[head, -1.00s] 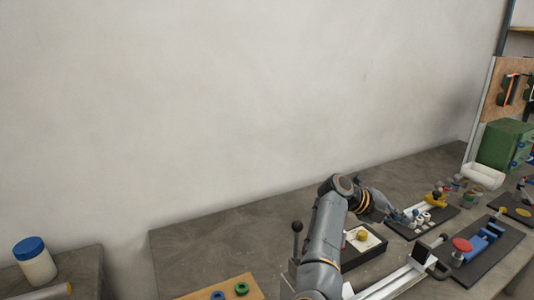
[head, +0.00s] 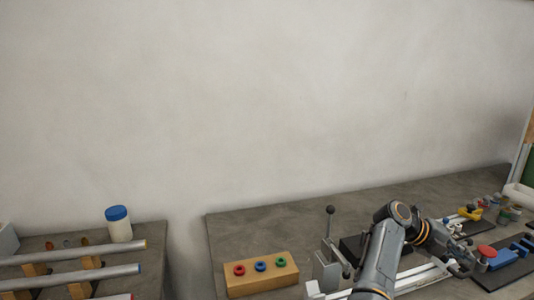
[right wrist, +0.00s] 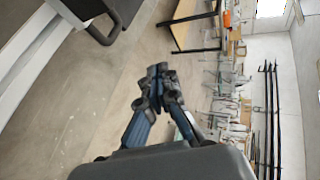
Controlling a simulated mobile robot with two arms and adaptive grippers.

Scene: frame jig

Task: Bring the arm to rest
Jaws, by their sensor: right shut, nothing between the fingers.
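My right arm (head: 385,255) rises from the bottom edge of the head view, bends at its elbow and runs down to the right over the bench. My right gripper (head: 458,266) is small there, near the metal rails of the jig (head: 425,277), and partly hard to tell from them. In the right wrist view the right gripper (right wrist: 157,82) is shut with nothing between its fingers. Open floor and distant furniture show beyond it. My left gripper is not in view.
The bench (head: 300,225) carries a wooden block (head: 262,283) with coloured rings, a black tray (head: 352,246) behind my arm, and a blue clamp (head: 505,258) at right. A blue-lidded jar (head: 118,226) and pipes on racks stand on the left table. The bench's back left is clear.

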